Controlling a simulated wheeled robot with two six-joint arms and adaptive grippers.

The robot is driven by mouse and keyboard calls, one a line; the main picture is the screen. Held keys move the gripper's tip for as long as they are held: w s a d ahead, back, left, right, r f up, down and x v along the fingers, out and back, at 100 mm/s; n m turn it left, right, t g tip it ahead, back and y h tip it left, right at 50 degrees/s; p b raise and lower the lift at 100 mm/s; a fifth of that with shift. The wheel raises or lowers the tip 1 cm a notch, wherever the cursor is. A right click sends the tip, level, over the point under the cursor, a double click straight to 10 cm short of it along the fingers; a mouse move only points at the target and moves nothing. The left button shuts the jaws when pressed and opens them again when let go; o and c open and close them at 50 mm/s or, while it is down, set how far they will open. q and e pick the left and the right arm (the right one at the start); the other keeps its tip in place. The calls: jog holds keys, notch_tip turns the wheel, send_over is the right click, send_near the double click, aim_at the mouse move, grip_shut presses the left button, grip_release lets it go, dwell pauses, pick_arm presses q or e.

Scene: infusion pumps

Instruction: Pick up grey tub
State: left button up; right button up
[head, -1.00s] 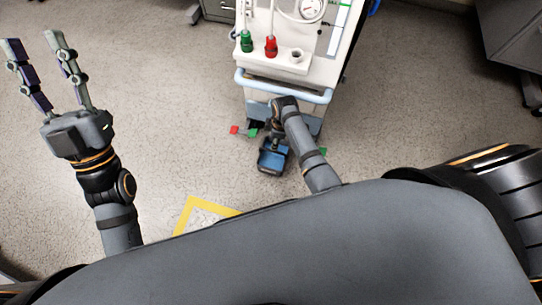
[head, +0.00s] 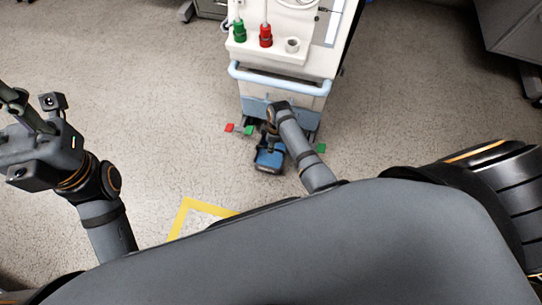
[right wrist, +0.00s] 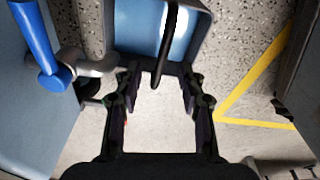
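A small grey-blue tub (head: 268,160) is low near the front of the white cart, beside the end of my right arm in the head view.
The white cart (head: 280,85) with a pale blue handle stands directly beyond the tub. Red and green tabs (head: 249,130) lie around its base. Yellow floor tape (head: 190,215) marks the floor nearer me. Open floor lies left of the cart.

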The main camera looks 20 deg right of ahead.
notch_tip(320, 180, down, 5)
jog(key=b, duration=0.3)
jog(key=shift+s, duration=0.1)
jog(key=shift+r, duration=0.2)
jog(key=shift+c, duration=0.5)
grip_shut()
jog(key=shift+r, duration=0.1)
